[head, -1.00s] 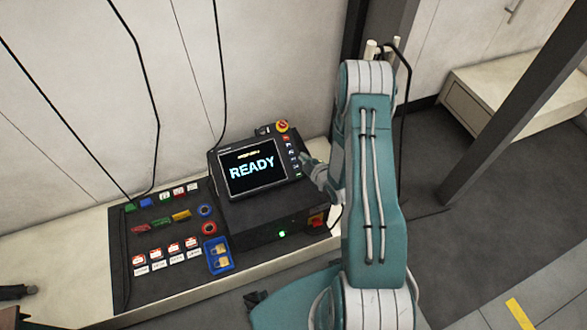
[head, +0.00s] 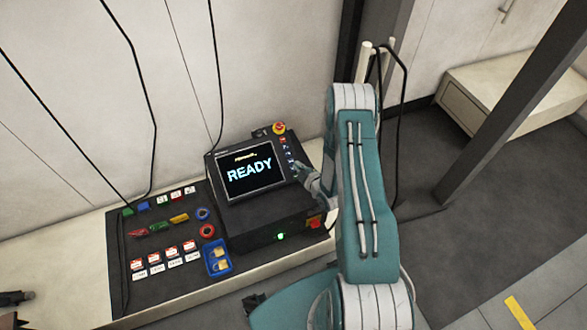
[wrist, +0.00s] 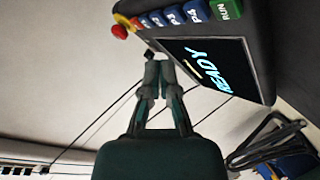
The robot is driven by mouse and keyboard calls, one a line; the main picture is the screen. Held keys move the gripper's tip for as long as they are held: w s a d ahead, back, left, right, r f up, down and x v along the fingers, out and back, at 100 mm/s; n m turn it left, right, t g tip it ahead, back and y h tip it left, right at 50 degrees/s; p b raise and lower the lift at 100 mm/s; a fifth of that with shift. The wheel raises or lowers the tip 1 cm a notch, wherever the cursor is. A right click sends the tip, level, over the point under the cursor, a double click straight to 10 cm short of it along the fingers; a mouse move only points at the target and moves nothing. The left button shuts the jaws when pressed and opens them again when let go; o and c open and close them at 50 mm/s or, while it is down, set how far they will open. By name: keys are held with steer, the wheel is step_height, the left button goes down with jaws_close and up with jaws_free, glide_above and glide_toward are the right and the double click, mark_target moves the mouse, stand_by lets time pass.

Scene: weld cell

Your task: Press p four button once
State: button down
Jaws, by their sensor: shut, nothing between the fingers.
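The control panel (head: 215,165) has a screen (head: 250,172) that reads READY, with a column of small buttons along its right side. In the wrist view the blue P4 button (wrist: 195,10) sits between another blue button (wrist: 173,14) and the green RUN button (wrist: 228,8). My gripper (head: 298,168) is at the lower part of the button column in the head view and hides some of it. In the wrist view my gripper (wrist: 158,68) is shut and empty, its fingertips below the button row in the picture. I cannot tell whether it touches the panel.
A red emergency stop (head: 279,128) stands at the panel's top right corner. Left of the panel are red and blue rings (head: 207,231), a blue tray (head: 217,258) and several labelled blocks (head: 170,252). Cables hang down the wall behind.

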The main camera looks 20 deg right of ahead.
mark_target(291, 164)
steer(key=shift+w+f, duration=0.45)
steer(key=shift+f, duration=0.4)
steer(key=shift+w+f, duration=0.4)
steer(key=shift+f, duration=0.45)
steer(key=shift+w+f, duration=0.15)
steer(key=shift+f, duration=0.15)
steer(key=shift+w+f, duration=0.2)
steer(key=shift+f, duration=0.2)
stand_by(0.9)
steer(key=shift+r, duration=0.1)
steer(key=shift+s+r, duration=0.4)
steer(key=shift+r, duration=0.3)
steer(key=shift+r, duration=0.1)
steer(key=shift+s+r, duration=0.4)
steer(key=shift+r, duration=0.3)
steer(key=shift+s+r, duration=0.35)
steer(key=shift+r, duration=0.4)
steer(key=shift+s+r, duration=0.4)
steer(key=shift+r, duration=0.3)
